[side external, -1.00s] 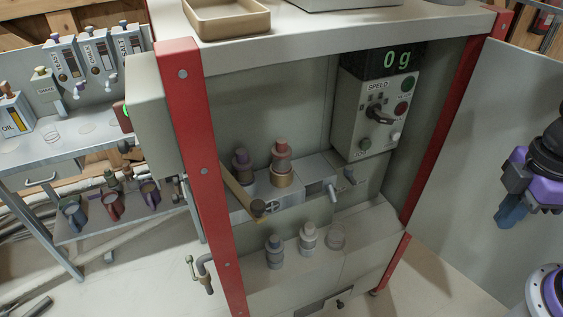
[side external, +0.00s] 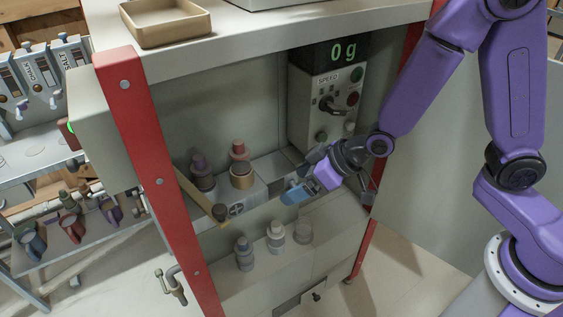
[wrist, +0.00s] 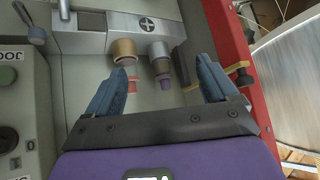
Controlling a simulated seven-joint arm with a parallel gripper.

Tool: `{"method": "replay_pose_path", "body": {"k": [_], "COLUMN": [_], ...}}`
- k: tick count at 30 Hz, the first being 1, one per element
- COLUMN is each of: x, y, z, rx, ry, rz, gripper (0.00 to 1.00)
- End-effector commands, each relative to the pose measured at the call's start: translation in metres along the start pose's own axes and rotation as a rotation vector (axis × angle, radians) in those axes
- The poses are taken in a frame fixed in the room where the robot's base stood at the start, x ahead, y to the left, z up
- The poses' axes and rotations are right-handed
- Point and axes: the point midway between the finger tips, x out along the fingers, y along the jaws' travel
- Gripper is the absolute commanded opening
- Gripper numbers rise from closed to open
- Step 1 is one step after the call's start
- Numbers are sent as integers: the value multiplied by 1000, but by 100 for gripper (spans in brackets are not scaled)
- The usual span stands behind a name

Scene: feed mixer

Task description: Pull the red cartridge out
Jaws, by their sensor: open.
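The red cartridge (side external: 239,149) stands upright in a tan collar (side external: 242,177) on a grey block inside the cabinet.
A wooden-looking lever (side external: 198,195) angles in front of the collars. Several grey bottles (side external: 275,236) stand on the lower ledge. A control box (side external: 328,100) reads 0 g at the right. Red posts (side external: 160,185) frame the opening. A tan tray (side external: 165,24) lies on top.

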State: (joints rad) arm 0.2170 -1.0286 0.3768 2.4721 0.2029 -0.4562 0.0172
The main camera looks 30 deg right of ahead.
Motion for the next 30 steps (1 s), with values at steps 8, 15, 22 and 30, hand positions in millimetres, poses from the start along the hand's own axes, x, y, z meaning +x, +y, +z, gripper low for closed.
{"method": "replay_pose_path", "body": {"k": [8, 15, 22, 30], "x": [50, 58, 64, 95], "y": [37, 58, 64, 74], "z": [-28, -37, -42, -56], "rx": [92, 110, 111, 113], "ry": [265, 414, 444, 444], "rz": [164, 263, 282, 282], "gripper": [86, 86, 86, 86]}}
